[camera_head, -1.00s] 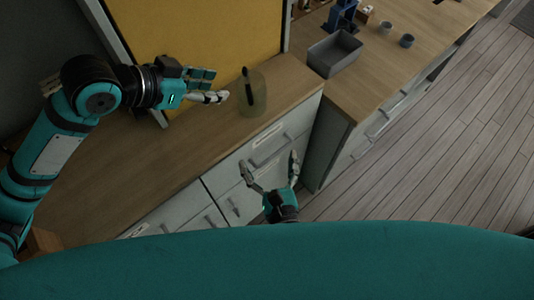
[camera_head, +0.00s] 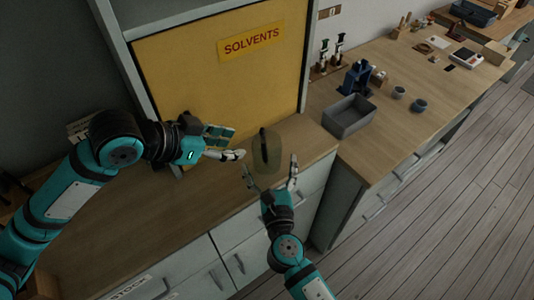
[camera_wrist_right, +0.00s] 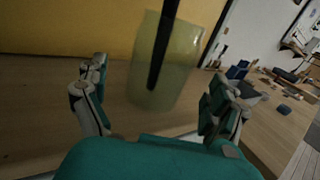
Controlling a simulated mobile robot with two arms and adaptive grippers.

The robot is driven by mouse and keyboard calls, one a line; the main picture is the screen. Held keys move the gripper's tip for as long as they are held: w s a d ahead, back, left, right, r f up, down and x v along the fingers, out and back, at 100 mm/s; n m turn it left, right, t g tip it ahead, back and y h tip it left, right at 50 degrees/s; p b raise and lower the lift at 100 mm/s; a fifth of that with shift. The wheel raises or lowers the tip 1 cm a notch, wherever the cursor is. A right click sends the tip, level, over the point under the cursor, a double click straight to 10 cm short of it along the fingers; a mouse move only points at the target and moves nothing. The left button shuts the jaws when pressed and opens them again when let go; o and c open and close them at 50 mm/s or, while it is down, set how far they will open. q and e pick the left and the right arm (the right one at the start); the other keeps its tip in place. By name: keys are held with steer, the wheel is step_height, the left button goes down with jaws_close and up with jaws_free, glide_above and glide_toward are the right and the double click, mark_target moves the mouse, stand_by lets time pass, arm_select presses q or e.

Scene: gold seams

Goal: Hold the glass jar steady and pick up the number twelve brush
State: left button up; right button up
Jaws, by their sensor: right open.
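The translucent yellow-green glass jar (camera_head: 273,158) stands on the wooden counter in front of the yellow panel. One dark brush (camera_head: 263,143) leans in it; no number is readable. In the right wrist view the jar (camera_wrist_right: 182,62) and dark brush handle (camera_wrist_right: 158,52) appear ahead, between my fingers. My left gripper (camera_head: 236,154) is just left of the jar, its fingers pointing at it; I cannot tell its opening or whether it touches. My right gripper (camera_head: 270,166) is open and empty at the counter's front edge, its fingers pointing towards the jar. It also shows in the wrist view (camera_wrist_right: 160,76).
A yellow panel marked SOLVENTS (camera_head: 215,85) stands close behind the jar. A grey bin (camera_head: 349,116) sits on the counter to the right, with two small grey cups (camera_head: 419,105) beyond. Drawers (camera_head: 245,262) lie below the front edge. The counter left of the jar is clear.

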mark_target(267, 155)
steer(key=shift+w+a, duration=0.15)
steer(key=shift+w, duration=0.95)
steer(key=shift+w+a, duration=0.15)
steer(key=shift+w, duration=0.9)
steer(key=c, duration=1.4)
